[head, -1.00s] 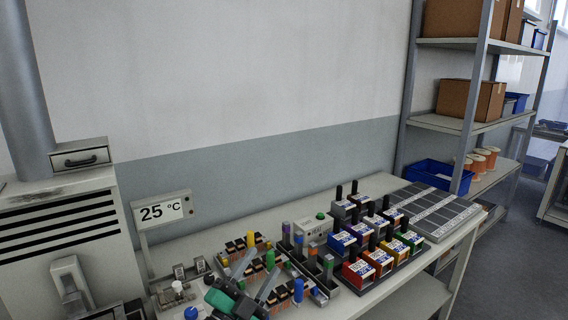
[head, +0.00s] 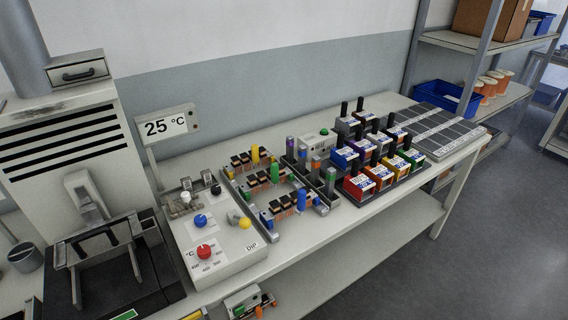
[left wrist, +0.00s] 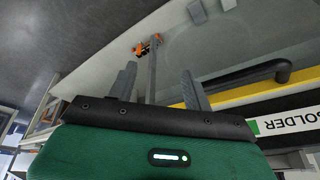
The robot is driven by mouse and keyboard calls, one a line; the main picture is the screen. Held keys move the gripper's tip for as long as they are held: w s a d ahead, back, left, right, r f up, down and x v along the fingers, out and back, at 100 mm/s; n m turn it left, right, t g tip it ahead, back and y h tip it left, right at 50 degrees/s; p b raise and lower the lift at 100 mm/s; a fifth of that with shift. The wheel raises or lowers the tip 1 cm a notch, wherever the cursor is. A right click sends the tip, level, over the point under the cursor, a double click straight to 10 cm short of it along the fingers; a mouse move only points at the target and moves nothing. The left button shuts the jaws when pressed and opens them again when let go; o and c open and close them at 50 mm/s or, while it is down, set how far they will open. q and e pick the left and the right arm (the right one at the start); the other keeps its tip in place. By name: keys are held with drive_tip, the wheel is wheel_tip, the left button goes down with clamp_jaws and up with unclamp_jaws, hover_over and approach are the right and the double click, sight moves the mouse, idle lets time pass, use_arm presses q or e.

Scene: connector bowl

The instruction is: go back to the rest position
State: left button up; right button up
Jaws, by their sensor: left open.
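My left gripper (left wrist: 160,84) shows in the left wrist view, with its green body at the bottom and its grey fingers apart. I see nothing held between the fingers. A dark bar and a yellow strip lie beyond it on the right, by a panel labelled SOLDER (left wrist: 290,123). Neither of my grippers shows in the head view, and my right gripper is in no view.
In the head view, a workbench holds a control box (head: 222,258) with knobs, connector racks (head: 268,190), a tray of coloured boxes (head: 372,178) and a grey grid panel (head: 440,130). A black-based machine (head: 105,258) stands at left. Shelving (head: 475,42) is at right.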

use_arm(q)
wheel_tip(320, 180, down, 33)
drive_tip(key=s+g, duration=0.2)
drive_tip(key=s, duration=0.1)
drive_tip(key=s+a+f+g, duration=0.1)
drive_tip(key=s+a+f, duration=0.2)
drive_tip(key=s+f, duration=1.5)
drive_tip(key=shift+s+a+f+b, duration=0.2)
drive_tip(key=shift+f+b, duration=0.25)
